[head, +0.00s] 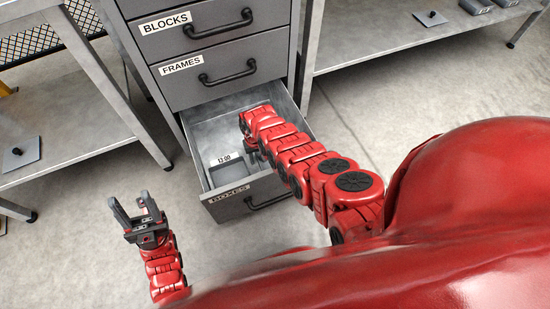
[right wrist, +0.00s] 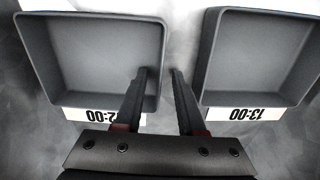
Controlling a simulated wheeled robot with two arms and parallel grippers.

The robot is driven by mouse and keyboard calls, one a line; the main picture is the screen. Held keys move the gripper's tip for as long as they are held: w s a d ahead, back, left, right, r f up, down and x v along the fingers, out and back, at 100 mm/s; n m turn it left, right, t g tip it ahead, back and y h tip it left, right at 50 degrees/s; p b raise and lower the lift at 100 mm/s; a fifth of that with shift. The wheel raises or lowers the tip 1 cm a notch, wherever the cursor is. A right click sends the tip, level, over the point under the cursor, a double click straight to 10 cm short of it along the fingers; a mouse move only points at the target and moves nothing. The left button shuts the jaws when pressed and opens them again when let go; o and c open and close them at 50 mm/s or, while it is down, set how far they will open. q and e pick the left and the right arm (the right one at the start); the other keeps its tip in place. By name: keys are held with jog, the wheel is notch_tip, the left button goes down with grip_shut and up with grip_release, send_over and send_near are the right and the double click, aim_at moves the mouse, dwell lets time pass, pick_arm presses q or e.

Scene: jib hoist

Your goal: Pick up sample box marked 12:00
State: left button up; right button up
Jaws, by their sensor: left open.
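In the right wrist view an open-topped grey sample box (right wrist: 92,50) has an upside-down label ending in "2:00"; its first digit is hidden behind a finger of my right gripper (right wrist: 161,72). A similar box marked 13:00 (right wrist: 262,55) stands to the right. My left gripper (head: 140,197) is open and empty, left of the drawer.
The drawer belongs to a grey cabinet (head: 215,45) with shut BLOCKS and FRAMES drawers above. A metal table (head: 75,120) stands at the left, and another shelf unit (head: 400,50) at the back right. The floor in front of the drawer's left side is clear.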

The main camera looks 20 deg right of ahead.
jog(key=shift+r, duration=0.1)
grip_shut()
dwell(1.2)
